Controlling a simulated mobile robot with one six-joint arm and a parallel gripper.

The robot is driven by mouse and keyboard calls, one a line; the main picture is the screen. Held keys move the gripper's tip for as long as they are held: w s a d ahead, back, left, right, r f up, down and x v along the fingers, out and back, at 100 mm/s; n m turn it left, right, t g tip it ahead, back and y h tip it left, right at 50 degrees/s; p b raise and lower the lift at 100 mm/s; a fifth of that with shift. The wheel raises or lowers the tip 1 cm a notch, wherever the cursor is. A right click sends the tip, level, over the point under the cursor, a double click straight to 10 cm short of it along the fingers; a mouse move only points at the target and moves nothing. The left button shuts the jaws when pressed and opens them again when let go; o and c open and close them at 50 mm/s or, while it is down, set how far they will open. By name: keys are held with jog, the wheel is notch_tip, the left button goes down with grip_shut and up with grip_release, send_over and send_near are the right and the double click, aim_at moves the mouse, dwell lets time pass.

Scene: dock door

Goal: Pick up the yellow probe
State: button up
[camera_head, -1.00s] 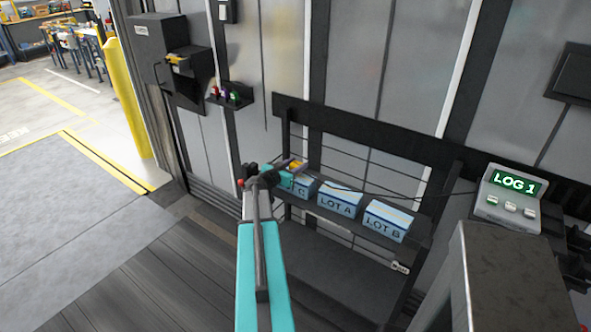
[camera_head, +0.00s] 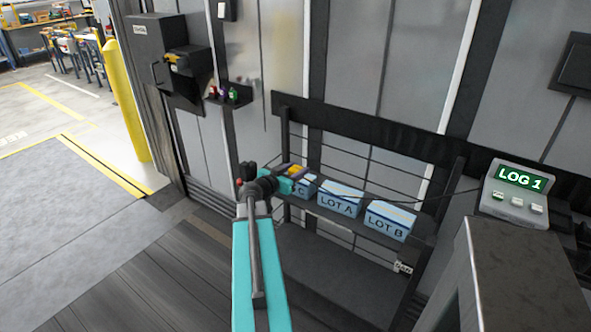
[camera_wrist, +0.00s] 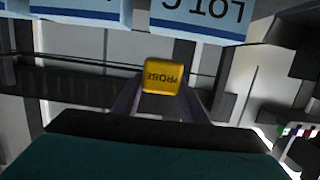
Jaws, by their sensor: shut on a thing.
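The yellow probe (camera_head: 296,170) is between my gripper's fingers (camera_head: 287,172), just above and behind the LOT C box (camera_head: 305,187) in the head view. In the wrist view the probe (camera_wrist: 162,76) shows its PROBE label, upside down, with one finger on each side. My gripper (camera_wrist: 161,98) is shut on it. The LOT C box (camera_wrist: 205,18) is at the top of the wrist view, apart from the probe. My arm hides part of the LOT C box in the head view.
The LOT A box (camera_head: 340,199) and LOT B box (camera_head: 388,220) stand on the dark shelf (camera_head: 424,240). A thin dark cable runs behind the boxes toward the LOG 1 unit (camera_head: 515,190). A wall cabinet (camera_head: 155,45) and small rack (camera_head: 230,96) are at the left.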

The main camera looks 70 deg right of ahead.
jog(key=a, duration=0.1)
jog(key=s+a, duration=0.1)
jog(key=a, duration=0.2)
jog(key=shift+s+a+r+p, duration=0.25)
jog(key=shift+s+r+p, duration=0.1)
jog(key=shift+s+r, duration=0.05)
jog(key=p, duration=0.3)
jog(key=shift+s+a+r, duration=0.1)
jog(key=shift+a, duration=0.1)
jog(key=p, duration=0.3)
jog(key=a+p, duration=0.1)
jog(key=p, duration=0.2)
jog(key=shift+s+a+p, duration=0.15)
jog(key=shift+s+p, duration=0.1)
jog(key=shift+p, duration=0.05)
jog(key=shift+s+a+p, duration=0.1)
jog(key=shift+a+p, duration=0.2)
jog(key=shift+p, duration=0.65)
